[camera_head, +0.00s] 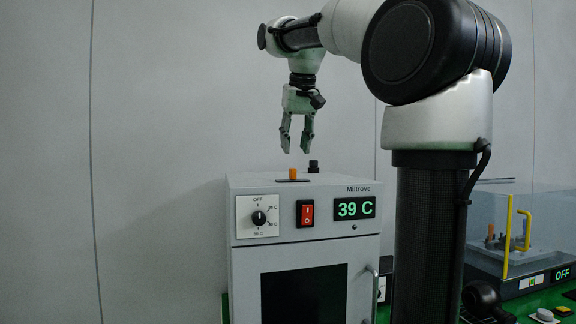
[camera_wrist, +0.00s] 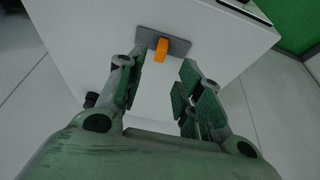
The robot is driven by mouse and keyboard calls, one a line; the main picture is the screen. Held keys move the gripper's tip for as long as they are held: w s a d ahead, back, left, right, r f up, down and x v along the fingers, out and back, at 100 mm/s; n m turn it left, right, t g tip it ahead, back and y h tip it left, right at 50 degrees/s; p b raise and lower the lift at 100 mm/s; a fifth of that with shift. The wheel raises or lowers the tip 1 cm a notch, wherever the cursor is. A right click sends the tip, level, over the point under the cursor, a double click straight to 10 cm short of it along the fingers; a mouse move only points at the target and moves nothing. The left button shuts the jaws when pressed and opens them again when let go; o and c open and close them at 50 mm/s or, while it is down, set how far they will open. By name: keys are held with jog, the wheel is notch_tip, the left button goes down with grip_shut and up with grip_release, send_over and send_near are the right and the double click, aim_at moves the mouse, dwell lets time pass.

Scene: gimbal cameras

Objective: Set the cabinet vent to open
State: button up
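The grey cabinet (camera_head: 245,275) stands below my arm, with a dial, a red rocker switch and a display reading 39 C on its front. On its top is an orange vent tab (camera_head: 292,174) on a dark plate. In the wrist view the orange tab (camera_wrist: 161,49) stands at one end of the grey plate's middle (camera_wrist: 178,46). I cannot tell which vent setting it marks. My gripper (camera_head: 297,150) hangs above the cabinet top, pointing down, with its fingers apart and nothing between them. It also shows in the wrist view (camera_wrist: 158,75), clear of the tab.
A black knob (camera_head: 313,166) stands on the cabinet top, right of the orange tab. A clear-walled box (camera_head: 480,230) with a yellow handle (camera_head: 525,230) stands at the right, by a display reading OFF. The wall behind is plain.

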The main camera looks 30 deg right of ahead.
aim_at(293, 175)
jog(key=x, duration=0.6)
jog(key=shift+w+f, duration=0.1)
jog(key=shift+f, duration=0.2)
jog(key=shift+c, duration=0.4)
grip_shut()
jog(key=shift+d, duration=0.1)
